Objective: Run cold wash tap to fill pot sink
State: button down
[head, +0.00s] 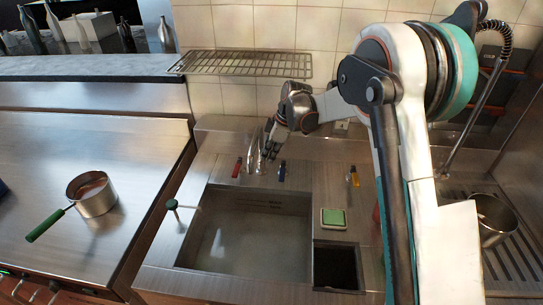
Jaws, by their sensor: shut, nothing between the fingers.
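The pot sink (300,262) is a large square basin in the middle of the steel counter; I cannot tell whether it holds water. A steel spout (252,158) stands behind it, with a red-handled tap (237,168) on its left and a blue-handled tap (282,172) on its right. Another handle, yellow and dark (354,176), stands farther right. My gripper (270,156) is shut and empty, close beside the spout and just above and left of the blue handle. I cannot tell whether it touches either one.
A green-topped lever (172,204) rises at the sink's left edge. A green sponge (333,218) lies right of the sink, above a small dark basin (338,266). A wire rack (245,64) hangs behind. A green-handled pan (92,194) is left; a metal pot (493,222) is right.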

jog(key=b+x, duration=0.1)
jog(key=x, duration=0.6)
jog(key=d, duration=0.3)
jog(key=shift+s+d+f, duration=0.1)
jog(key=shift+s, duration=0.25)
jog(key=shift+d, duration=0.3)
